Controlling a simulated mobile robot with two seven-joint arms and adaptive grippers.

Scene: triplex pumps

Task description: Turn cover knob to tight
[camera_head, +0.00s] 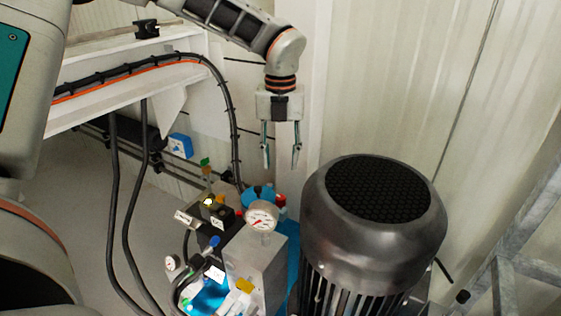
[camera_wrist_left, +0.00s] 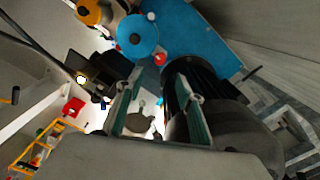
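My left gripper (camera_head: 281,160) hangs down in the head view, its two fingers apart and nothing between them. It is above and a little behind the pump unit, apart from it. Its fingers also show spread in the left wrist view (camera_wrist_left: 161,88). A blue round cap (camera_head: 258,193), perhaps the cover knob, sits behind the pressure gauge (camera_head: 262,216), which partly hides it. A blue round top (camera_wrist_left: 137,37) shows in the left wrist view, beyond the fingertips. I cannot read any tight mark. My right gripper is not in view.
A large dark motor (camera_head: 372,235) stands right of the pump block (camera_head: 258,262). Black hoses (camera_head: 113,200) hang at the left. A white beam (camera_head: 110,95) and a wall (camera_head: 400,80) bound the space. A blue box (camera_head: 180,145) is on the left wall.

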